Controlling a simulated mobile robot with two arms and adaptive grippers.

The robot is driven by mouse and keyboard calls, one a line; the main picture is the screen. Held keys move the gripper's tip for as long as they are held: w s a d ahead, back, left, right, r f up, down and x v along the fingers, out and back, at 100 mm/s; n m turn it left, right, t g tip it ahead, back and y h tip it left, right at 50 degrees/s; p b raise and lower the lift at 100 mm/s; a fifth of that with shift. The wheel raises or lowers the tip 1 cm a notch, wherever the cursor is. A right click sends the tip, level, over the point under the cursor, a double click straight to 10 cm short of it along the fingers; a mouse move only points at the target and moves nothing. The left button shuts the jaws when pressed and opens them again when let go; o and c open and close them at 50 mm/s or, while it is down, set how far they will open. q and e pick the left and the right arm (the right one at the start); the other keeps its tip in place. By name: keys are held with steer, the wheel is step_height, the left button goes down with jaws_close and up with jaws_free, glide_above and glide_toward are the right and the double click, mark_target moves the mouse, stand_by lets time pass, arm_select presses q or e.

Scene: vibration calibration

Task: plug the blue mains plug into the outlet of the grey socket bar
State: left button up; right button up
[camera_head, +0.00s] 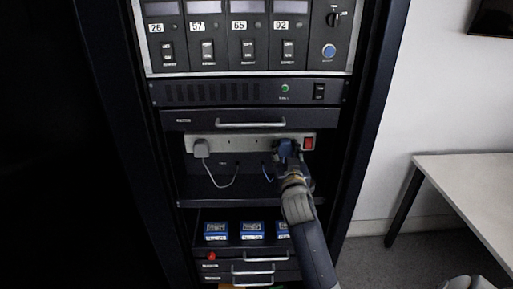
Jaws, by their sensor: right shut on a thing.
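The grey socket bar (240,145) runs across the rack below a drawer with a handle. The blue plug (285,147) is at the right part of the bar, left of the red switch. My right gripper (290,159) is shut on the blue plug, at the front of the bar. The gripper hides part of the plug and the outlet behind it, so I cannot tell whether the plug is seated. A blue cord (267,171) hangs to the left of the gripper. My left gripper does not show.
A white plug (202,148) with a pale cord sits at the bar's left end. A red switch (308,143) is at its right end. A dark shelf (240,192) lies below. Several blue boxes (252,230) stand in an open drawer lower down. A white table (470,190) stands at right.

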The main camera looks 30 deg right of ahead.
mark_target(285, 150)
steer(key=shift+w+r, duration=0.15)
steer(key=shift+r, duration=0.05)
stand_by(0.7)
steer(key=o, duration=0.9)
steer(key=shift+o, duration=1)
steer(key=shift+f, duration=0.15)
steer(key=shift+p+v, duration=0.7)
steer(key=shift+v, duration=1.65)
steer(key=shift+s+f, duration=0.1)
steer(key=shift+s, duration=0.1)
